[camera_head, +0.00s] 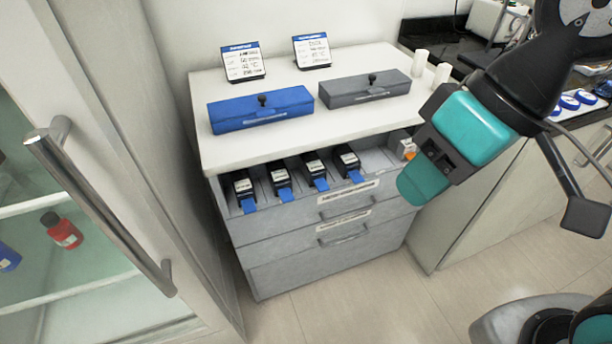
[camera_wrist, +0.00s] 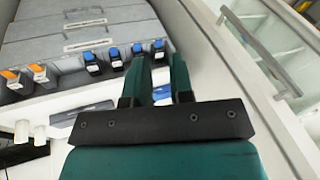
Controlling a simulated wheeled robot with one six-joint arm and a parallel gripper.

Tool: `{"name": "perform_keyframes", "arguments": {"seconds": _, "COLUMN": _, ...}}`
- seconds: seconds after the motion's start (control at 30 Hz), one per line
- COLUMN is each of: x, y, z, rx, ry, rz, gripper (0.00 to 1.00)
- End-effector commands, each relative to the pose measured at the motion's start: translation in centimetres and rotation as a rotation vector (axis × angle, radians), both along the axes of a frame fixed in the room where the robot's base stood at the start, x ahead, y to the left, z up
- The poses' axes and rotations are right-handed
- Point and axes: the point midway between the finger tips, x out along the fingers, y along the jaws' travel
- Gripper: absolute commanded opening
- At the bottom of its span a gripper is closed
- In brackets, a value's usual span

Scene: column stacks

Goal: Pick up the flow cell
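Several black cartridges with white labels and blue tabs (camera_head: 282,180) stand in a row in the open top drawer (camera_head: 348,198); the wrist view shows them too (camera_wrist: 115,54). Cartridges with orange tabs (camera_wrist: 38,70) stand beside them, and in the head view they are mostly hidden behind my gripper. I cannot tell which of these is the flow cell. My gripper (camera_head: 415,188) hangs at the right of the drawer, above and in front of it. In the wrist view its two teal fingers (camera_wrist: 160,65) are apart with nothing between them.
A blue lidded box (camera_head: 262,117) and a grey lidded box (camera_head: 350,97) stand on the white cabinet top, with two label cards behind. White cylinders (camera_head: 420,62) stand at its right end. A glass-door cabinet with a long handle (camera_head: 100,205) is at left. The floor in front is clear.

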Motion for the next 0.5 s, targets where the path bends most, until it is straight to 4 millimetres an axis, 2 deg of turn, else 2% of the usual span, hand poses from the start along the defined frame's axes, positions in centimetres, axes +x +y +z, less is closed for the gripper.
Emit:
{"name": "perform_keyframes", "arguments": {"seconds": 0.03, "x": 0.5, "y": 0.3, "z": -3.1, "rx": 0.019, "ry": -0.012, "rz": -0.038, "gripper": 0.21}}
{"name": "perform_keyframes", "arguments": {"seconds": 0.2, "x": 2.9, "y": 1.6, "z": -9.6, "rx": 0.132, "ry": -0.072, "rz": -0.237, "gripper": 0.21}}
{"name": "perform_keyframes", "arguments": {"seconds": 0.5, "x": 7.3, "y": 3.6, "z": -19.1, "rx": 0.414, "ry": -0.146, "rz": -0.583, "gripper": 0.21}}
